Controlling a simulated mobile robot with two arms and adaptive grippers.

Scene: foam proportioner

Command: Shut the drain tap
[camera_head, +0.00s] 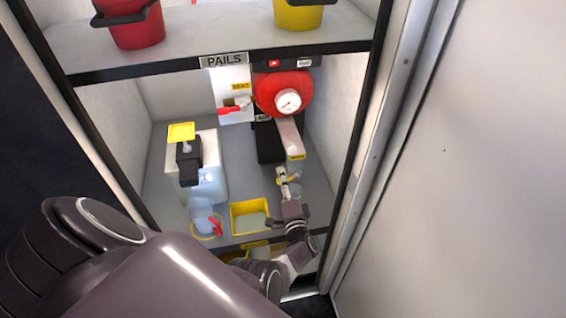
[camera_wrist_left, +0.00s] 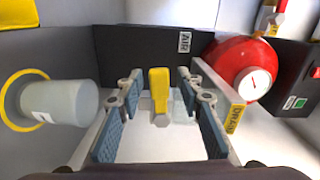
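The drain tap shows in the left wrist view as a yellow lever (camera_wrist_left: 159,88) pointing up from a pale fitting. It stands between the fingers of my left gripper (camera_wrist_left: 160,88), with a visible gap on each side. The gripper is open, with its blue-grey pads apart. A yellow DRAIN label (camera_wrist_left: 236,117) is just right of the fingers. In the head view my left gripper (camera_head: 284,183) is at the lower middle of the cabinet, below the label (camera_head: 297,157). The lever is mostly hidden there. My right gripper is not in view.
A red tank (camera_head: 281,92) with a gauge is behind. A red-handled valve (camera_head: 236,106) is on its left. A yellow tray (camera_head: 249,216), a clear cup (camera_head: 201,213) and a white container (camera_head: 205,170) stand to the left. The cabinet's right wall (camera_head: 340,110) is close.

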